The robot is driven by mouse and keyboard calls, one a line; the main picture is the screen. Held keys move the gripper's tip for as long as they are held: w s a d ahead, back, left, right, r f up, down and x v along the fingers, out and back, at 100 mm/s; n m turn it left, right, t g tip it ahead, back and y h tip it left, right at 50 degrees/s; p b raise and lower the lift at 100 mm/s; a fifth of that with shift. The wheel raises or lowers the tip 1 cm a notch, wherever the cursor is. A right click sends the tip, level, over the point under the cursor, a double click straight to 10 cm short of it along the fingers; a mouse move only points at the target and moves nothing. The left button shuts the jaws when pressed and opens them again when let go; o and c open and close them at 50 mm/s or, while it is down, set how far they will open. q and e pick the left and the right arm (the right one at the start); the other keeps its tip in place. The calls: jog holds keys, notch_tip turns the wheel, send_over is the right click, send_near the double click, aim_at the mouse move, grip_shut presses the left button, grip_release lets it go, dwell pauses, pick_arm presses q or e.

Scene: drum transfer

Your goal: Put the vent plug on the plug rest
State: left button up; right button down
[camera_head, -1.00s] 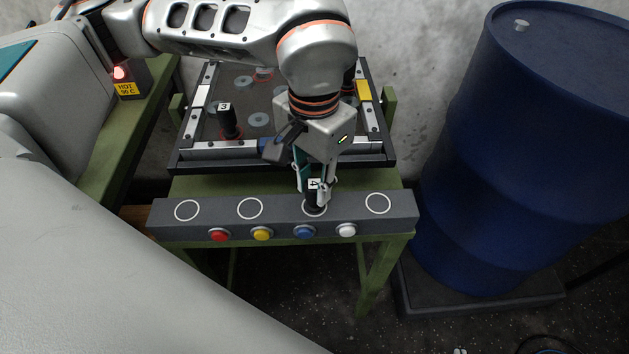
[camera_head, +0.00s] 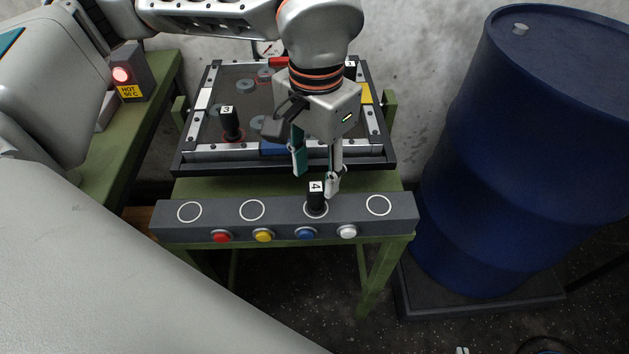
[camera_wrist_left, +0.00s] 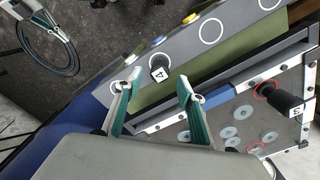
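A small pale cap (camera_head: 521,29) sits on top of the blue drum (camera_head: 545,150); it may be the vent plug, but I cannot tell. I cannot make out a plug rest. My left gripper (camera_head: 316,175) is open and empty, just above and behind a black peg marked 4 (camera_head: 316,201). The peg stands upright in the third ring of the grey button bar (camera_head: 280,212). In the left wrist view, peg 4 (camera_wrist_left: 158,67) shows beyond the open fingers (camera_wrist_left: 155,95). Small pale tips at the bottom edge of the head view may be my right gripper (camera_head: 462,351).
Red, yellow, blue and white buttons line the bar's front. Behind it a framed board (camera_head: 205,125) holds a peg marked 3 (camera_head: 229,125) and grey discs. A lit red lamp (camera_head: 121,75) above a HOT sign stands left. A coiled hose (camera_wrist_left: 48,40) lies on the floor.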

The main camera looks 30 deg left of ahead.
aim_at(316, 187)
pick_arm(q)
notch_tip(316, 187, up, 8)
jog(key=shift+p, duration=0.45)
pick_arm(e)
jog(key=shift+s+a, duration=0.15)
jog(key=shift+s, duration=0.3)
pick_arm(q)
jog(key=shift+s, duration=0.1)
pick_arm(e)
jog(key=shift+w+r, duration=0.25)
jog(key=shift+r, duration=0.05)
